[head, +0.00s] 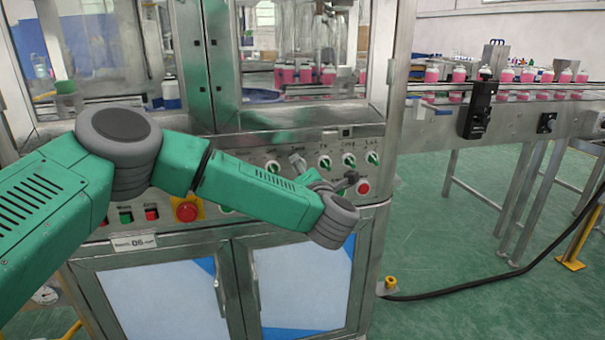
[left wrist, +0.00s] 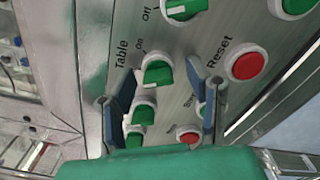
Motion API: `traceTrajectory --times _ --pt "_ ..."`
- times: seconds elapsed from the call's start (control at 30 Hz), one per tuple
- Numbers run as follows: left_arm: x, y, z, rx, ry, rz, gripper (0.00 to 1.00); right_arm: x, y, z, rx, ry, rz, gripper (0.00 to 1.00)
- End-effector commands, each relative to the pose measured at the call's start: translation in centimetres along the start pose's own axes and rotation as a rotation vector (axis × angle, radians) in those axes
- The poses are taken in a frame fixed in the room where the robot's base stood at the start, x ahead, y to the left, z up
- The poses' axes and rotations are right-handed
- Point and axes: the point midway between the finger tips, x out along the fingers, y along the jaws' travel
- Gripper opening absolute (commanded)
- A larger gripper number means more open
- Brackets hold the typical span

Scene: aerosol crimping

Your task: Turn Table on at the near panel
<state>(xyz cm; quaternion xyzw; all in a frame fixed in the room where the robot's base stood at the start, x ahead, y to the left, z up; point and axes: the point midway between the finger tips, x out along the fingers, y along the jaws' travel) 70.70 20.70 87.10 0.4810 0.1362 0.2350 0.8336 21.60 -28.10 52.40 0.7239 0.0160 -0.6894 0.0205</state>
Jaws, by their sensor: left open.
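The near panel (head: 392,148) carries a row of green knobs and several buttons. In the left wrist view, a green knob (left wrist: 157,72) beside the label "Table" has a pale mark on it, with "On" printed near it. I cannot tell for sure which setting it points to. My left gripper (head: 322,172) is in front of the panel, reaching in from the left. It also shows in the left wrist view (left wrist: 166,108), its two dark blue fingers apart and empty, with the Table knob between and beyond their tips. Contact is not visible. My right gripper is out of view.
A red Reset button (left wrist: 246,65) sits beside the knobs. A red emergency button (head: 187,210) on yellow is at the panel's left, partly by my arm. A conveyor (head: 510,122) with pink bottles runs to the right. Cabinet doors (head: 300,285) lie below.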

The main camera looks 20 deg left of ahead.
Motion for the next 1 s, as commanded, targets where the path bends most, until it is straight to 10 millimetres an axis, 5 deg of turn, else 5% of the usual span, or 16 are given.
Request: traceTrajectory --times 0.27,0.4,0.43,1.0 --pt "0.2 0.0 0.0 0.0 0.0 0.0 0.45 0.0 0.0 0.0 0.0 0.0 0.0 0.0" --pt "0.2 0.0 0.0 0.001 0.0 0.0 0.03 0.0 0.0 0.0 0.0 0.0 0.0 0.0" --pt "0.2 0.0 0.0 0.001 0.0 -0.001 0.0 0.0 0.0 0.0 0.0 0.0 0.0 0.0" --pt "0.1 0.0 0.1 0.145 -0.003 -0.005 0.0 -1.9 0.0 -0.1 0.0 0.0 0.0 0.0"
